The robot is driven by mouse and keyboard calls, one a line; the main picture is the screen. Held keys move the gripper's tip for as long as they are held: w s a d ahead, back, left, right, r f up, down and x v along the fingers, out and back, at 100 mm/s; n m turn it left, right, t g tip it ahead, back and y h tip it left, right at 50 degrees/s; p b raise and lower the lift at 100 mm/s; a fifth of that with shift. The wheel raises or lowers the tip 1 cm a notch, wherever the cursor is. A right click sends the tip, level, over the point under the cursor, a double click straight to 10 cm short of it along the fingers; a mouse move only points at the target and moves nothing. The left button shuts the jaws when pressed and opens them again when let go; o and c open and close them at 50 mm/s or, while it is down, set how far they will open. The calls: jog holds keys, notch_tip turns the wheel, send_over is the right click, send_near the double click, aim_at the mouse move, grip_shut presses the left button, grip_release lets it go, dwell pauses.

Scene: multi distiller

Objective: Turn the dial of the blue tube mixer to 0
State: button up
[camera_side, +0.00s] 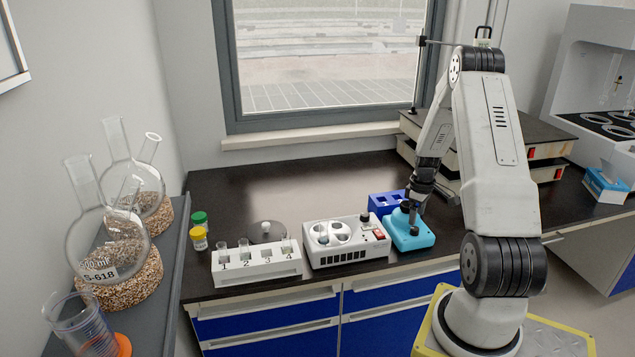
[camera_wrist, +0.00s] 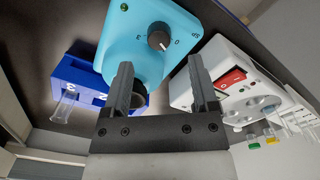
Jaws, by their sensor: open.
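The blue tube mixer (camera_side: 408,237) stands on the dark bench in the side view, at the right end of the row of devices. In the wrist view the light blue mixer body (camera_wrist: 122,38) fills the upper middle. Its round dark dial (camera_wrist: 158,40) has printed marks around it. A small pale mark shows on the dial, but its exact setting is too small to read. My gripper (camera_wrist: 160,66) is open and empty, its two fingers apart below the dial in the picture. The mixer's dark cup is partly hidden behind the left finger. In the side view my gripper (camera_side: 413,212) is over the mixer.
A white device (camera_side: 346,242) with a red switch (camera_wrist: 232,78) stands close beside the mixer. A dark blue tube rack (camera_side: 385,203) is close behind it. A white numbered rack (camera_side: 256,266) stands further left.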

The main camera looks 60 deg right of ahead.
aim_at(415, 228)
jog(key=shift+r, duration=1.55)
jog(key=m, duration=0.5)
jog(key=shift+w, duration=0.1)
jog(key=m, duration=0.5)
jog(key=shift+a+g, duration=0.1)
jog(key=shift+g, duration=0.2)
jog(key=shift+f, duration=0.15)
jog(key=shift+f, duration=3.75)
grip_shut()
